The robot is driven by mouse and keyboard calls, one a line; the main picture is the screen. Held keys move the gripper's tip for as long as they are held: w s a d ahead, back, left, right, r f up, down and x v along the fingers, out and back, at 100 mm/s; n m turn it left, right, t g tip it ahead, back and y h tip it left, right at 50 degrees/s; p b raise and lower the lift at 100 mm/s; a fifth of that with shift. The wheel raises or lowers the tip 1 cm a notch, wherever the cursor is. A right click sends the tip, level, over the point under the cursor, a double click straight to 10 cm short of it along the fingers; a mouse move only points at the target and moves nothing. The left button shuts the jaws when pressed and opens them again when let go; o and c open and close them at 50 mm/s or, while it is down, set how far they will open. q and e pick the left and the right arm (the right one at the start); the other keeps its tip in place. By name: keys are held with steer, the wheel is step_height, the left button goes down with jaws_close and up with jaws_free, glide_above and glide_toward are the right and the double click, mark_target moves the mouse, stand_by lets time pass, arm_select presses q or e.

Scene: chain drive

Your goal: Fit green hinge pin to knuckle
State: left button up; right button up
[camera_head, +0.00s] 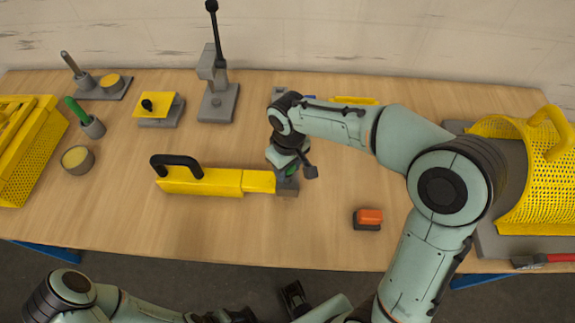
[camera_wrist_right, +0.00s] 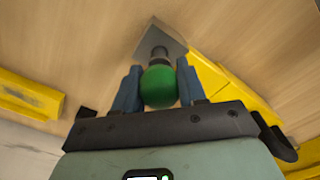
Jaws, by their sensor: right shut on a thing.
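My right gripper (camera_head: 288,172) is shut on the green hinge pin (camera_wrist_right: 159,86), whose rounded green head sits between the blue fingers (camera_wrist_right: 158,92) in the right wrist view. The pin's dark shaft points at a grey block, apparently the knuckle (camera_head: 287,189), at the right end of a yellow bar (camera_head: 205,183). The block also shows in the right wrist view (camera_wrist_right: 172,38). The shaft's tip meets or overlaps the block there; I cannot tell whether it is inside a hole. My left arm is at the bottom of the head view, and its jaws do not show clearly.
A grey cup with a green-handled tool (camera_head: 76,107), a round pot (camera_head: 77,160), a yellow-topped block (camera_head: 158,107) and a lever stand (camera_head: 218,100) are at the left and back. An orange-black block (camera_head: 368,219) lies right of the knuckle. A yellow perforated guard (camera_head: 525,180) stands far right.

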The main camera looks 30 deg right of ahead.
steer(key=shift+f+b, duration=1.1)
steer(key=shift+f, duration=0.5)
steer(key=o, duration=1.2)
step_height(320, 180, up, 13)
steer(key=shift+s+r+p, duration=0.15)
steer(key=shift+r+p, duration=0.05)
steer(key=shift+p, duration=0.95)
